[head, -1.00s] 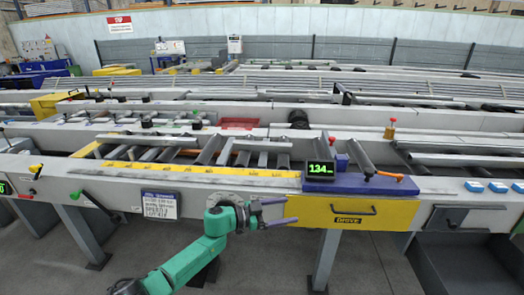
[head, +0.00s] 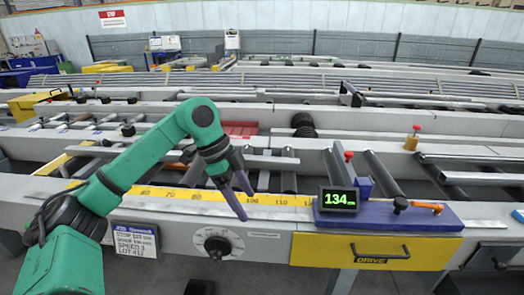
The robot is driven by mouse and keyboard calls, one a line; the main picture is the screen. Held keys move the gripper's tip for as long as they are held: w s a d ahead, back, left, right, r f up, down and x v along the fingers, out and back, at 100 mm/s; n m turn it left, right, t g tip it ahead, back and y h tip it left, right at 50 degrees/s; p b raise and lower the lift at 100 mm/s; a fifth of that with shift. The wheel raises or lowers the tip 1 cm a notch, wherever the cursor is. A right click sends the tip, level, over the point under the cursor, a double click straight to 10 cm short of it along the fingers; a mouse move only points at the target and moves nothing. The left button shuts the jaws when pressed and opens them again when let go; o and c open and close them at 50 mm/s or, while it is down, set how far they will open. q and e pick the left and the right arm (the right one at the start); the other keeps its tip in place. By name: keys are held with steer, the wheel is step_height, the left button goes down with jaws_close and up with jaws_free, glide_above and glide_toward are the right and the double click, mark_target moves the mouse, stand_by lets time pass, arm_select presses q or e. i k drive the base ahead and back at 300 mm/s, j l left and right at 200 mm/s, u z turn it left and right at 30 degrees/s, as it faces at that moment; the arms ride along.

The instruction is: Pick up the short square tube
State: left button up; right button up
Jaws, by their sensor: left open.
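My left gripper (head: 246,206) is open, with its two purple fingers pointing down over the front rail and its yellow scale. Nothing is between the fingers. A light grey square bar (head: 270,162) lies across the rollers just behind the gripper, apart from it. My green arm hides part of that line of metal, so I cannot tell its full length or whether it is the short square tube. My right gripper is out of view.
A blue plate with a display reading 134 cm (head: 338,200) sits right of the gripper, with red and orange handles. A yellow drawer marked DRIVE (head: 375,252) is below. Rollers (head: 290,180) lie behind the yellow scale (head: 180,195). A dial (head: 217,245) is on the front.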

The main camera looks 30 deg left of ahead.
mark_target(251, 162)
steer(key=i+j, duration=1.05)
